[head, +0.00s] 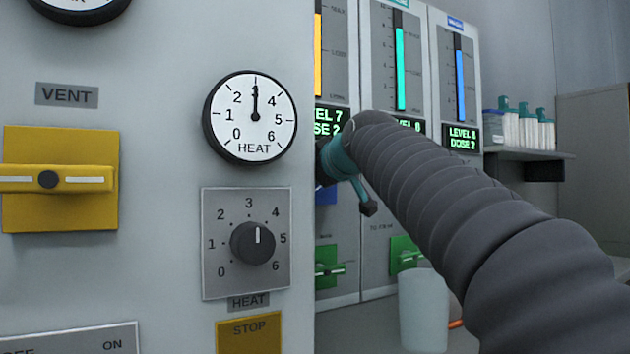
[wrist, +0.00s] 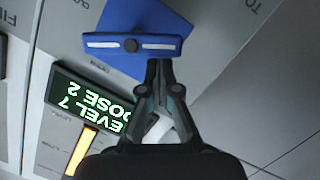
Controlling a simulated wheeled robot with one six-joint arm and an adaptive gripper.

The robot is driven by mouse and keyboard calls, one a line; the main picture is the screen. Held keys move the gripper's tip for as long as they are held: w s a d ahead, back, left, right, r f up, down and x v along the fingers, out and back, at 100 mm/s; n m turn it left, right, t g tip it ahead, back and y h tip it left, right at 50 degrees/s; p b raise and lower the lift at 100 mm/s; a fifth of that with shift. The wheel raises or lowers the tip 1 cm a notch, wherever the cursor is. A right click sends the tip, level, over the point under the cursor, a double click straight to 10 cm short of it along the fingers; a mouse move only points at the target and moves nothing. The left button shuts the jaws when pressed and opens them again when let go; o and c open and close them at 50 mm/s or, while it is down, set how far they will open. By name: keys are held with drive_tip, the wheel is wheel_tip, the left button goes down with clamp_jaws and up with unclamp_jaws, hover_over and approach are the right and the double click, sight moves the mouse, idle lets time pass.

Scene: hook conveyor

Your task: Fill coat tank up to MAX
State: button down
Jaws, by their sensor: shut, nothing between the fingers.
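In the head view three tank columns stand behind the grey panel, with an orange level bar (head: 318,55), a teal bar (head: 400,68) and a blue bar (head: 460,72). The blue one is labelled WASH; I cannot read which is coat. The orange column's display (wrist: 92,100) reads LEVEL 7, DOSE 2. My gripper (wrist: 161,68) is shut and empty, its tips close to the end of a blue valve handle (wrist: 115,43) on a blue plate (wrist: 155,15). I cannot tell whether they touch. In the head view my arm hides part of the teal column.
The grey panel carries a HEAT dial (head: 250,117), a HEAT knob (head: 252,243) and a yellow VENT valve (head: 58,180). Green valves (head: 328,268) sit low on the columns. A pale cup-like container (head: 423,310) stands below my arm. A shelf (head: 525,153) holds bottles at right.

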drive_tip(key=shift+f+n, duration=0.15)
drive_tip(key=shift+n, duration=0.15)
idle(0.5)
drive_tip(key=s+d+r+p, duration=0.1)
drive_tip(key=s+r, duration=0.4)
drive_tip(key=s, duration=0.5)
drive_tip(key=shift+s+d+r+p, duration=0.2)
drive_tip(key=shift+d+p, duration=0.1)
drive_tip(key=shift+p, duration=0.2)
idle(5.8)
